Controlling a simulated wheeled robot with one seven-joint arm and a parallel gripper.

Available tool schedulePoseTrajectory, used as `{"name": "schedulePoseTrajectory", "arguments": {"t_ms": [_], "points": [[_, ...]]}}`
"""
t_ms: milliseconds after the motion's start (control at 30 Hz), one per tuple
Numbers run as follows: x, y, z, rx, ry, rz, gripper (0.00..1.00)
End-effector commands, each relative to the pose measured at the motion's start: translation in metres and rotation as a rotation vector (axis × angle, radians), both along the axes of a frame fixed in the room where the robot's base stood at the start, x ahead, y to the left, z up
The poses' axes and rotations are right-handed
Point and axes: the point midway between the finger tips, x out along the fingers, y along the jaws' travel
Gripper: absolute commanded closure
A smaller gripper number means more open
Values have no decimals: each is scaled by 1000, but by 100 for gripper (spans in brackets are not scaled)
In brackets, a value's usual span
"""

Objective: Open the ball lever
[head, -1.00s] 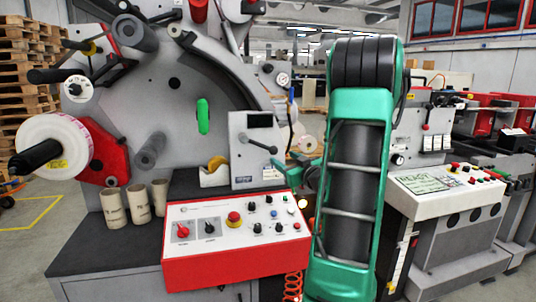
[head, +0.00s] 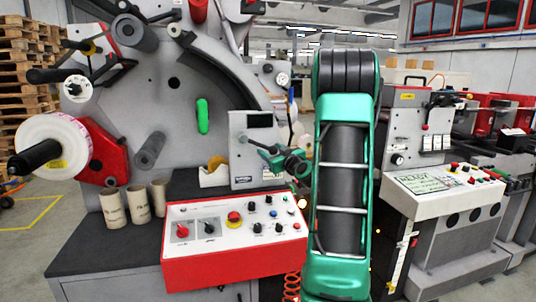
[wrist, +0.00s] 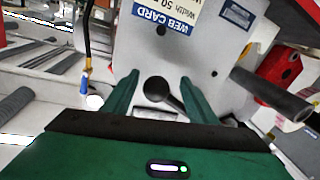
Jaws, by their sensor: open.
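The ball lever (head: 253,143) is a dark rod on the grey box (head: 241,174) above the red-edged control panel; in the head view my gripper hides its ball end. In the wrist view the dark ball (wrist: 156,89) shows between the two green fingers, with its rod running down to the right. My gripper (head: 272,158) is open at the lever's end. In the wrist view the fingers of my gripper (wrist: 158,80) stand on either side of the ball, with gaps showing; I cannot tell whether they touch it.
The control panel (head: 225,254) with knobs and a red button lies just below. Several cardboard cores (head: 138,205) stand on the dark bench at left. A green handle (head: 202,116) is on the machine face. A metal bar (wrist: 270,95) juts out at right in the wrist view.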

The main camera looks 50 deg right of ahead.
Motion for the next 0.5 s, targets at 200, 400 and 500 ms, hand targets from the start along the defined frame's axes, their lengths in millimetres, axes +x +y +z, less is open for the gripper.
{"name": "schedulePoseTrajectory", "arguments": {"t_ms": [200,400,500], "points": [[0,0,0,0,0,1,69],[0,6,0,2,1,2,100],[1,4,1,-2,2,5,100]]}}
